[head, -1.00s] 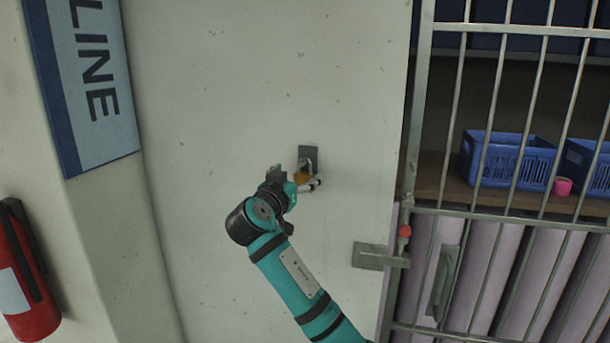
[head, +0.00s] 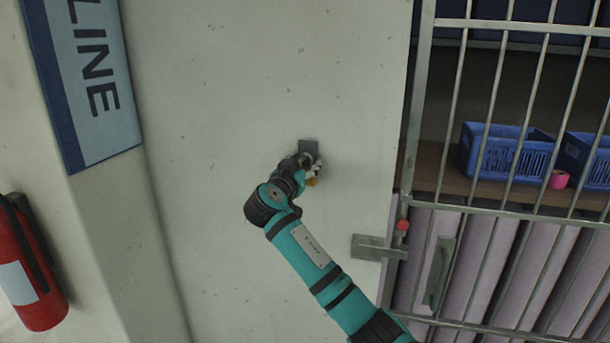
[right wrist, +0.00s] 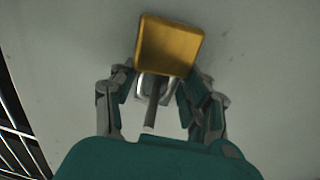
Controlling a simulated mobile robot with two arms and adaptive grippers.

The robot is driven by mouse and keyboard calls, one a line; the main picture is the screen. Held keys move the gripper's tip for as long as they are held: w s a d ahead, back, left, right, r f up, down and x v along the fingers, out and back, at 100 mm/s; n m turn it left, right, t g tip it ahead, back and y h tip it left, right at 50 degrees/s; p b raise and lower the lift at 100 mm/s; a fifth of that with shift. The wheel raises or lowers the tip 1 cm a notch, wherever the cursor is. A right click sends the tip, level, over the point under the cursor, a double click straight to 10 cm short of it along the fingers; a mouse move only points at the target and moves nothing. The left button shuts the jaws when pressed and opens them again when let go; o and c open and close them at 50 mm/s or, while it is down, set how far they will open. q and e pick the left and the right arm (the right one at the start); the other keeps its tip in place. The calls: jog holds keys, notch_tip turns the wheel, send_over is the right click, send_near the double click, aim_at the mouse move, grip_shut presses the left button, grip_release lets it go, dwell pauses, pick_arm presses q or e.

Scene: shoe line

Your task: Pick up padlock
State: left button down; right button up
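The padlock has a gold, square body. It shows in the right wrist view (right wrist: 170,45), slightly tilted, with its grey shackle toward my palm. In the head view only a small orange-gold part of the padlock (head: 312,182) shows beside my fingers. My left gripper is not in view.
To the right is a barred gate (head: 424,110) with a metal latch (head: 372,248). Blue baskets (head: 508,150) and a pink roll (head: 558,179) sit on a shelf behind the bars. A red fire extinguisher (head: 36,300) is at the lower left.

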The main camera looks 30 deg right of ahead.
jog(key=c, duration=0.8)
jog(key=shift+c, duration=0.2)
